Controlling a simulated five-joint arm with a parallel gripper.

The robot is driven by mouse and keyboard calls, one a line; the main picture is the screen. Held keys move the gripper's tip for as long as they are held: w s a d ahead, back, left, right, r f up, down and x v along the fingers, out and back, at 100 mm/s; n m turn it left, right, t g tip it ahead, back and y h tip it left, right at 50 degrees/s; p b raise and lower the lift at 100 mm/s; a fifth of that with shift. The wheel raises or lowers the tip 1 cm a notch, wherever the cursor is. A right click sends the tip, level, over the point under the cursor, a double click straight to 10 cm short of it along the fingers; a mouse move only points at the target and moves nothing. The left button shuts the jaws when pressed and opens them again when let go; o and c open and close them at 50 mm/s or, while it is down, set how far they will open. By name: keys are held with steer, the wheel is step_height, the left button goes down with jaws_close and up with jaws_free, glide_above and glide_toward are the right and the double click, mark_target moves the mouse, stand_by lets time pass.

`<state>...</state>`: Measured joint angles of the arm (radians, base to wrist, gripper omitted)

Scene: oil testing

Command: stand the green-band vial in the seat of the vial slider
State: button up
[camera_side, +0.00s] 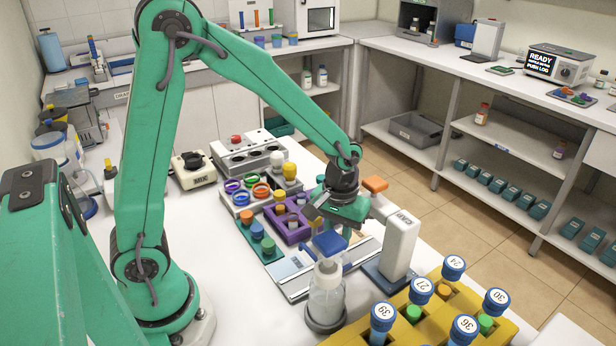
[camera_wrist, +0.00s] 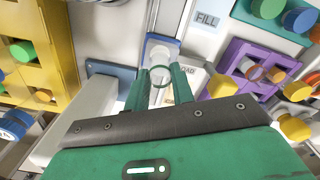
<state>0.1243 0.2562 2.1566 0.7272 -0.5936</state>
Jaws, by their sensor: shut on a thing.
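My gripper (camera_wrist: 163,84) shows two green fingers in the wrist view, closed on the sides of the green-band vial (camera_wrist: 163,69). The vial's round green rim and clear body are seen from above. The vial slider (camera_wrist: 171,18) runs as a pale rail beyond the fingers, with a whitish-blue block just past the vial. I cannot tell if the vial touches the seat. In the side view my gripper (camera_side: 335,213) is low over the slider rail (camera_side: 318,271), near a blue block (camera_side: 330,243); the vial is not distinguishable there.
A white post marked CAP (camera_side: 400,243) stands close right of my gripper. A purple tray (camera_side: 291,233) with vials is to the left. Clear white bench lies front left.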

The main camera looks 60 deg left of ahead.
steer(key=shift+f, duration=0.85)
stand_by(0.6)
stand_by(0.6)
steer(key=o, duration=1)
steer(key=shift+o, duration=0.2)
steer(key=shift+r, duration=3.85)
steer(key=shift+r, duration=0.15)
